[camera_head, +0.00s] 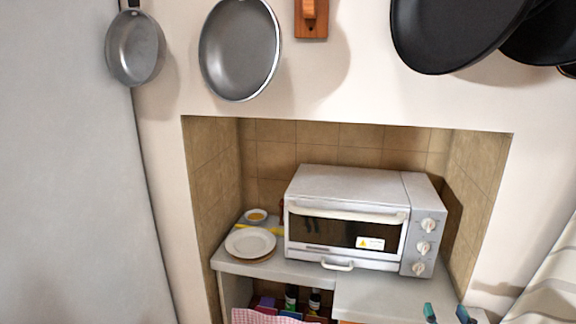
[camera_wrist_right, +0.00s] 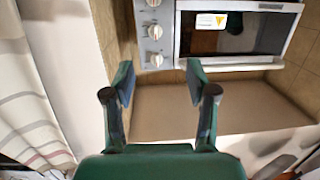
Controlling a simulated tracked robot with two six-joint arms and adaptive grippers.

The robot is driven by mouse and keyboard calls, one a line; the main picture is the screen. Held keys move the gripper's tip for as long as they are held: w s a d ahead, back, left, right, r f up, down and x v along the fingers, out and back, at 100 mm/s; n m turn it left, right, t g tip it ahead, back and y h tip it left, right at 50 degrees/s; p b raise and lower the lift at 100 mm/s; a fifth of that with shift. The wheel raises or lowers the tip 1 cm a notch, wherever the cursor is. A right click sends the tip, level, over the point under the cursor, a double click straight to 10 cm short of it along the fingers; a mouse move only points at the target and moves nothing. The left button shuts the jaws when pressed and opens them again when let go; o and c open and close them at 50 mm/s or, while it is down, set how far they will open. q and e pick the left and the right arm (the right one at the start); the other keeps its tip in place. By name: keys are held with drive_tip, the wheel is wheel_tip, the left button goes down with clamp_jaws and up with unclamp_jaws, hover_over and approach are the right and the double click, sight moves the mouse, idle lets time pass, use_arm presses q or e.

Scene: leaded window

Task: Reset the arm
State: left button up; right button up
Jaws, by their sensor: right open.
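My right gripper (camera_head: 448,314) shows at the bottom right of the head view, only its two teal fingertips in the frame. In the right wrist view its fingers (camera_wrist_right: 159,90) are spread apart with nothing between them. It is in front of the counter, near the knob side of a white toaster oven (camera_head: 345,215). The oven (camera_wrist_right: 235,35) appears upside down in the wrist view, and its door is shut. My left gripper is in neither view.
The oven stands on a counter (camera_head: 385,296) in a tiled alcove. A white plate (camera_head: 250,242) and a small bowl (camera_head: 256,215) sit left of it. Pans (camera_head: 240,50) hang on the wall above. A striped curtain (camera_wrist_right: 35,75) hangs beside the gripper. Bottles (camera_head: 314,300) stand below the counter.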

drive_tip(key=s+a+f+g+y, duration=0.15)
drive_tip(key=a+f, duration=0.25)
drive_tip(key=f, duration=0.4)
drive_tip(key=s+a+f+n+g+y, duration=0.1)
drive_tip(key=s+a+f+g, duration=0.15)
drive_tip(key=f, duration=0.55)
drive_tip(key=s+a+f+g+y, duration=0.1)
drive_tip(key=a+f+g+y, duration=0.15)
drive_tip(key=a+f, duration=0.4)
drive_tip(key=s+a+f+g+y, duration=0.1)
drive_tip(key=s+a+f+g, duration=0.2)
drive_tip(key=s+f, duration=0.4)
drive_tip(key=s+a+f+m+g, duration=0.1)
drive_tip(key=s+a+f+g, duration=0.2)
drive_tip(key=s+f+g, duration=0.3)
drive_tip(key=s, duration=0.5)
drive_tip(key=shift+a+f+y, duration=0.4)
